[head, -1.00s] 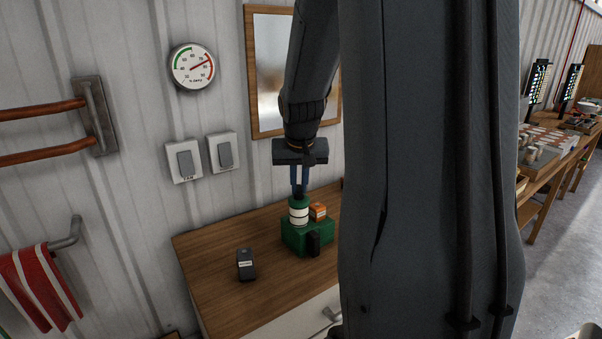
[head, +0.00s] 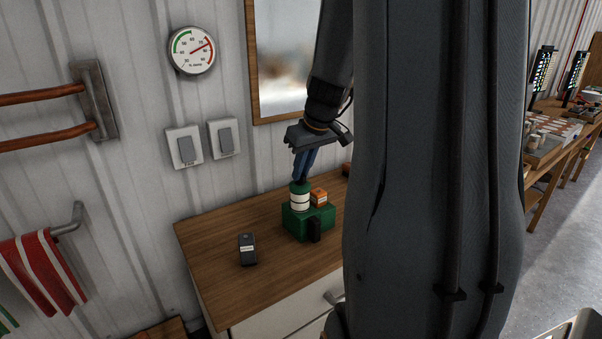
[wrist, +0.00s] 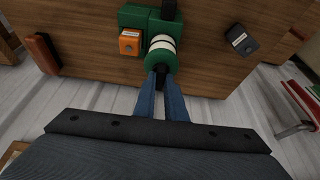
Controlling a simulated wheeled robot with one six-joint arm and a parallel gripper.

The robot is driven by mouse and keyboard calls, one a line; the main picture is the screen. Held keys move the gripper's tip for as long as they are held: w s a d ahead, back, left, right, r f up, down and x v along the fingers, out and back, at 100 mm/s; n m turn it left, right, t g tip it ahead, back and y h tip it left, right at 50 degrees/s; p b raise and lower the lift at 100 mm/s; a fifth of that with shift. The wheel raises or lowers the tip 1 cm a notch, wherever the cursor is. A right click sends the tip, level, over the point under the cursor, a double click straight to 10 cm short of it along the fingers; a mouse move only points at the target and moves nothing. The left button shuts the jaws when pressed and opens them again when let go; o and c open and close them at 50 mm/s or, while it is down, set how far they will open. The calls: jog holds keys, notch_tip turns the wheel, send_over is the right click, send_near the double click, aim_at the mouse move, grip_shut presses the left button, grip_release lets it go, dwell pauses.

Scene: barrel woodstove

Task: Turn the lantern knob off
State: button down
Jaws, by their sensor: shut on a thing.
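The lantern (head: 299,201) is a green cylinder with a white band, standing upright at a green box (head: 322,217) on the wooden cabinet top. A small black knob (wrist: 161,72) shows at the cylinder's top end in the wrist view. My gripper (head: 301,178) comes down on the lantern from above, its wrist tilted. In the wrist view, the two blue fingers of my gripper (wrist: 162,80) lie on either side of the knob, shut on it. The fingers partly hide the knob, and its turned position cannot be told.
A small orange box (head: 319,197) sits beside the lantern. A dark handheld device (head: 247,249) lies to the left on the wooden top (head: 215,260). A mirror (head: 288,60) and two wall switches (head: 204,145) are on the wall behind.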

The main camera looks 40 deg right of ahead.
dwell(0.4)
jog(key=c, duration=1.8)
grip_release()
jog(key=b+v, duration=0.1)
jog(key=v, duration=0.6)
jog(key=shift+r, duration=0.4)
jog(key=shift+s, duration=0.15)
jog(key=s+a+f+g, duration=0.1)
jog(key=s+a+f, duration=0.4)
jog(key=a+f, duration=0.4)
jog(key=s+a+f+g, duration=0.2)
jog(key=s+a+f, duration=0.3)
jog(key=a+f, duration=0.4)
jog(key=a, duration=0.7)
jog(key=shift+s+g, duration=0.3)
jog(key=shift+s, duration=0.05)
